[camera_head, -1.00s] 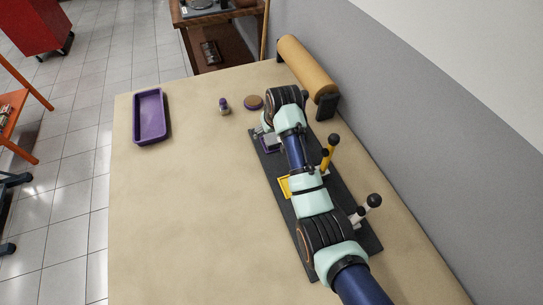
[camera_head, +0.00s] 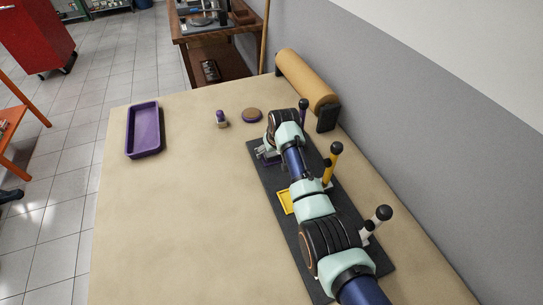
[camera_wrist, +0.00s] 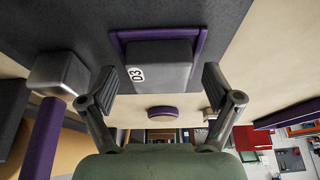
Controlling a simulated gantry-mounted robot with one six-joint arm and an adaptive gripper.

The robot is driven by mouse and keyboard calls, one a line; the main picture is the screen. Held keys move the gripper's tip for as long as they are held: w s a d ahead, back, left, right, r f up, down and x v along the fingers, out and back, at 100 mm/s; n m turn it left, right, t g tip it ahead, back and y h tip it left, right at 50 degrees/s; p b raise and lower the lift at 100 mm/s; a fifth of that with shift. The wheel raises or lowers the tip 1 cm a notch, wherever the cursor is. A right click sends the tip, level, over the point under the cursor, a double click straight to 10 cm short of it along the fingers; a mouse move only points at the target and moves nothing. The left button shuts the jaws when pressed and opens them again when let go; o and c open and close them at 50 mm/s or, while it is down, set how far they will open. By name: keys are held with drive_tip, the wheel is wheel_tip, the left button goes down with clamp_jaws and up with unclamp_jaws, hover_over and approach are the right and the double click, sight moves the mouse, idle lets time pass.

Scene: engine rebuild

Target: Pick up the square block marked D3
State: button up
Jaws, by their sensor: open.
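The square block marked D3 (camera_wrist: 165,72) is dark grey with a white label on its left part in the wrist view. A purple frame (camera_wrist: 201,46) runs along its far edge and sides, on a dark mat (camera_wrist: 75,25). My gripper (camera_wrist: 158,80) is open, with one finger on each side of the block in the picture. Gaps show between the fingers and the block; I cannot tell the height between them. In the head view my arm hides the block and most of the gripper; a bit of purple frame (camera_head: 268,161) shows beside them.
Levers with black knobs, one purple (camera_head: 303,112), one yellow (camera_head: 331,164) and one white (camera_head: 372,224), stand along the mat's right side. A yellow frame (camera_head: 286,202), round disc (camera_head: 252,115), stamp-like piece (camera_head: 221,119), purple tray (camera_head: 144,130) and tan roll (camera_head: 306,80) are nearby.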

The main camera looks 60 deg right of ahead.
drive_tip(key=shift+r, duration=0.15)
drive_tip(key=c, duration=1.5)
wheel_tip(320, 180, up, 20)
drive_tip(key=p, duration=0.6)
